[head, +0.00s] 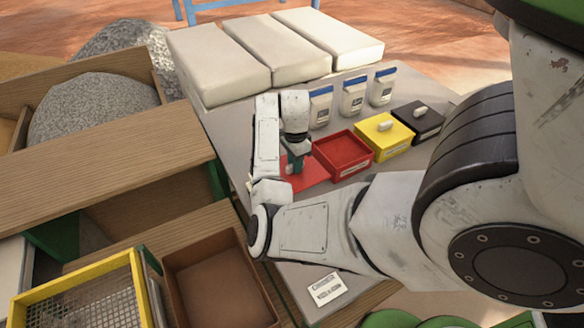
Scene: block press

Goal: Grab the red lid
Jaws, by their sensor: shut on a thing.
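The red lid (313,174) is a flat red plate just left of the open red box (345,155). My gripper (294,169) points down at the lid and is shut on it, near its left part. My wrist and fingers cover some of the lid. I cannot tell whether the lid rests on the grey tabletop or is slightly above it. The red box is uncovered and its inside shows.
A yellow lidded box (384,138) and a black lidded box (418,121) stand right of the red box. Several blue-capped jars (353,97) stand behind. White blocks (275,52) lie at the back. A printed card (325,289) lies in front.

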